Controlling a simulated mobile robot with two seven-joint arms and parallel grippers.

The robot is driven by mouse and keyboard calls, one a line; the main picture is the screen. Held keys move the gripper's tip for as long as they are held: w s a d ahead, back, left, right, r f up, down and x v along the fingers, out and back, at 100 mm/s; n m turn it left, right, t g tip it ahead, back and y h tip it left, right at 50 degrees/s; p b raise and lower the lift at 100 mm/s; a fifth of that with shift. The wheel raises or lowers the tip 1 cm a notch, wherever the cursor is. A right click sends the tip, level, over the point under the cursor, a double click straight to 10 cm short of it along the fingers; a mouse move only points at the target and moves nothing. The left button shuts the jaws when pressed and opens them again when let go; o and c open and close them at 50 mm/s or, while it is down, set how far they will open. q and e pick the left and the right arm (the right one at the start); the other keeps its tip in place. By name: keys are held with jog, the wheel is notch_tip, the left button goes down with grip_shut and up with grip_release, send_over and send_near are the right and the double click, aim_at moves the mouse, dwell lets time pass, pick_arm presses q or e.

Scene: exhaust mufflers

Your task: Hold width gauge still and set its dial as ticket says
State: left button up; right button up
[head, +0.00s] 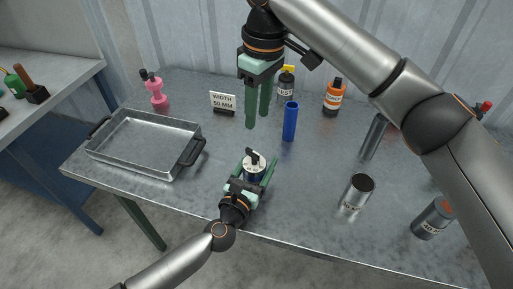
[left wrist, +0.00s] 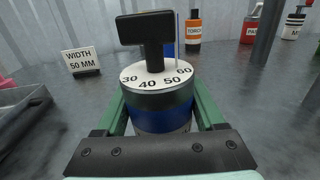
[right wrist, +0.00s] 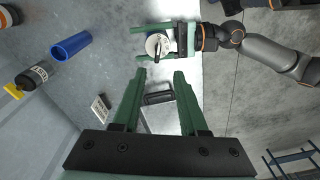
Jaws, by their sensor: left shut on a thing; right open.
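The width gauge (head: 254,165) is a dark blue cylinder with a white dial top and a black T-shaped knob (left wrist: 146,32). Its dial (left wrist: 157,76) shows 30, 40, 50 and 60 in the left wrist view. It stands upright on the table. My left gripper (head: 258,171) is shut on the gauge's body, one green finger on each side. The ticket (head: 223,102) reads "WIDTH 50 MM" and also shows in the left wrist view (left wrist: 82,62). My right gripper (head: 257,108) is open and empty, above the table behind the gauge; the gauge also shows in the right wrist view (right wrist: 158,46).
A metal tray (head: 147,172) with dark handles stands at the left. A blue tube (head: 290,121), an orange bottle (head: 333,97) and a pink bottle (head: 158,98) are at the back. Metal cylinders (head: 356,193) stand at the right. The table front between tray and gauge is clear.

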aim_at(257, 153)
jog(key=shift+m+h, duration=0.3)
jog(key=shift+h, duration=0.1)
notch_tip(257, 153, down, 11)
jog(key=shift+a+f, duration=0.1)
jog(key=shift+f, duration=0.05)
grip_shut()
dwell(0.4)
dwell(0.4)
